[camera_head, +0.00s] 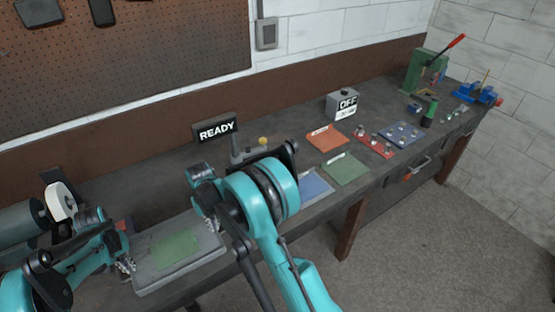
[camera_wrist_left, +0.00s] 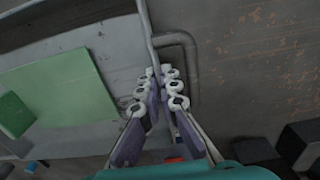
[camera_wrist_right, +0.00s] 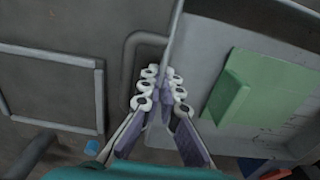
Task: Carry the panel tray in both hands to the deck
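The panel tray (camera_head: 212,258) is a shallow grey tray at the lower left of the head view, with a flat green panel (camera_head: 174,249) inside. The panel also shows in the left wrist view (camera_wrist_left: 62,88) and the right wrist view (camera_wrist_right: 275,88), with a smaller green block (camera_wrist_right: 229,97) on it. My left gripper (camera_wrist_left: 158,72) is at the tray's left side, its fingers closed around the edge beside a bent handle. My right gripper (camera_wrist_right: 162,72) is closed likewise at the right side. A dark framed square (camera_wrist_right: 50,85) right of the tray may be the deck; my right arm hides it in the head view.
Orange (camera_head: 327,138), green (camera_head: 346,168) and blue (camera_head: 316,186) mats lie to the right. A READY sign (camera_head: 216,130) and an OFF box (camera_head: 345,105) stand behind. A green press (camera_head: 424,72) is at the far right. A grinder-like machine (camera_head: 60,200) stands left of the tray.

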